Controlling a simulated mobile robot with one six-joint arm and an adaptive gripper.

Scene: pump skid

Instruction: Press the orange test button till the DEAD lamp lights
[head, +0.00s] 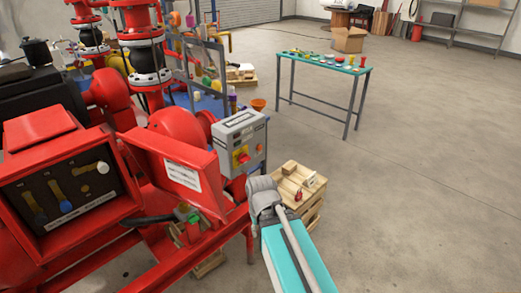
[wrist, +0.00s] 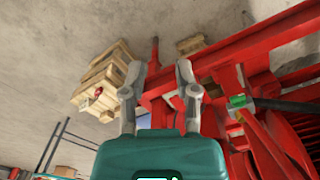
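A grey control box (head: 240,141) stands on the red skid in the middle of the head view. It carries a red and yellow rotary switch (head: 241,157) and small round fittings too small to identify. I cannot make out an orange test button or a DEAD lamp in either view. My gripper (wrist: 160,67) shows in the wrist view with its two fingers apart and nothing between them. Red skid beams lie beyond it. In the head view my arm reaches in front of and below the control box; the fingertips cannot be made out there.
A wooden pallet stack (head: 299,186) with small items stands right of my arm; it also shows in the wrist view (wrist: 104,76). A green table (head: 322,63) holds several small coloured parts. Red pump parts (head: 60,170) crowd the left. Floor to the right is clear.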

